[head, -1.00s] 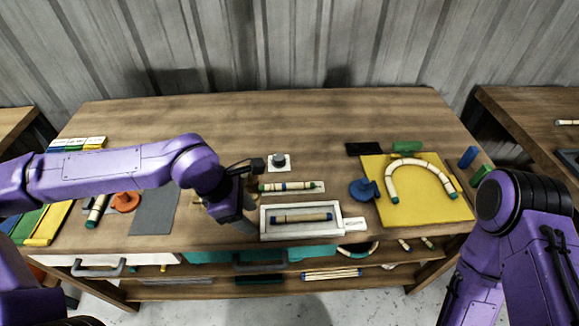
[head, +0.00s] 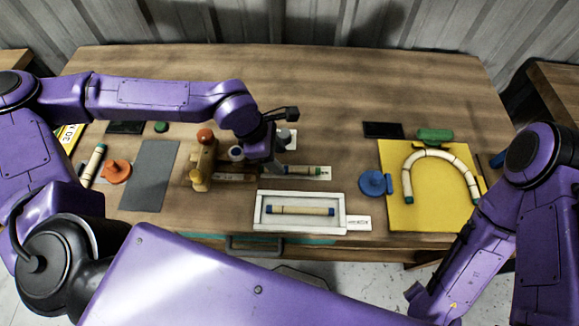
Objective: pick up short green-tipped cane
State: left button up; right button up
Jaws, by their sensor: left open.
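A short pale cane with a green right tip (head: 302,170) lies on a white labelled strip near the table's middle, behind the white tray. My left gripper (head: 274,166) is open and points down at the left end of this cane, which it partly hides. I cannot tell whether the fingers touch it. Another short cane with a green tip (head: 92,166) lies at the far left beside an orange clamp. My right arm comes in from the right, but its gripper is not in view.
A white tray (head: 257,213) holds a cane with blue ends (head: 300,210). A wooden fixture (head: 203,165) stands left of my left gripper. The table's back is clear.

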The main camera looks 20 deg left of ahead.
aim_at(287, 168)
pick_arm(q)
jog(key=p+x, duration=0.1)
jog(key=x, duration=0.4)
jog(key=shift+w+f, duration=0.1)
grip_shut()
